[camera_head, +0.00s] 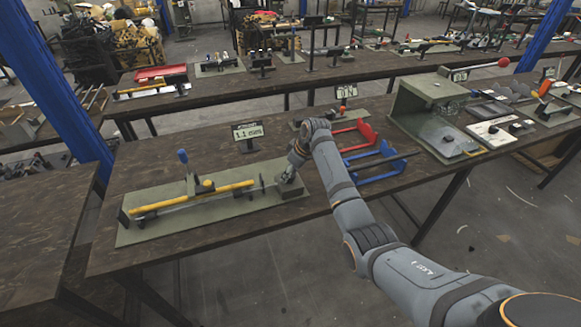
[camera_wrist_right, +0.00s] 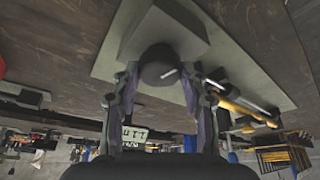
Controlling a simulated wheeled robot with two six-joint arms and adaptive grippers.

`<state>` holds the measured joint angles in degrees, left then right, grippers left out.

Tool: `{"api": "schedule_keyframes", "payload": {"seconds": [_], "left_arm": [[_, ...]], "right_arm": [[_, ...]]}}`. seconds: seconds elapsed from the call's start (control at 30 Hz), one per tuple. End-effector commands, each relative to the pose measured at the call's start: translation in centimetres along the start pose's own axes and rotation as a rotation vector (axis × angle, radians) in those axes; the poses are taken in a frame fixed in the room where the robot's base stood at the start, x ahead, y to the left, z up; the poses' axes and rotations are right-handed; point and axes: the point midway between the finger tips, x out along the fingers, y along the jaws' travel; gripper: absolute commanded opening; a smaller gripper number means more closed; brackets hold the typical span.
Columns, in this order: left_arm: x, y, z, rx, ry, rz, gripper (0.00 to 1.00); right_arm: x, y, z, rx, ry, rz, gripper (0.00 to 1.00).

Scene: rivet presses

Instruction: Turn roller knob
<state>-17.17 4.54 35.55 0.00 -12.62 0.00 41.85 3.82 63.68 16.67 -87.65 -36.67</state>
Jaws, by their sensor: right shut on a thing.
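The roller device stands on a grey-green base plate (camera_head: 218,218) on the front table, with a yellow bar (camera_head: 190,198) along it. A grey block (camera_head: 294,193) sits at its right end; it also shows in the right wrist view (camera_wrist_right: 150,32). In that view the dark round knob (camera_wrist_right: 157,66), with a pale line on its face, projects from the block. My right gripper (camera_wrist_right: 159,74) has one finger on each side of the knob and is shut on it. In the head view the gripper (camera_head: 288,174) is over the block, hiding the knob. My left gripper is not in view.
A sign (camera_head: 248,132) reading about 1.1 mm stands behind the plate. Red and blue frames (camera_head: 375,163) and a grey-green press housing (camera_head: 430,100) stand to the right. The table's front left is clear.

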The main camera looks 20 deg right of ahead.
Motion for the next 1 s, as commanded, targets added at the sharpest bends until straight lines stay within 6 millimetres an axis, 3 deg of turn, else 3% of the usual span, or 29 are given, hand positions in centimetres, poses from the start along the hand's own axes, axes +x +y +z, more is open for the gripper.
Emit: {"api": "schedule_keyframes", "payload": {"seconds": [0.03, 0.1, 0.4, 1.0], "left_arm": [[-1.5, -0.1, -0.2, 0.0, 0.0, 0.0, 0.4], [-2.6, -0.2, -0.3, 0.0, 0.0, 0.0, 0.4], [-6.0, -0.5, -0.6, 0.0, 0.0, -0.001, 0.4], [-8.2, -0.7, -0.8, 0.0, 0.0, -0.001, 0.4]], "right_arm": [[-0.7, -0.1, -0.3, 0.034, -0.002, 0.012, 0.12], [-0.7, -0.2, -0.3, 0.09, -0.001, 0.035, 0.12], [-0.5, -0.3, -0.3, 0.326, 0.0, 0.134, 0.12], [-0.1, -0.4, -0.2, 0.578, 0.002, 0.239, 0.12]]}}
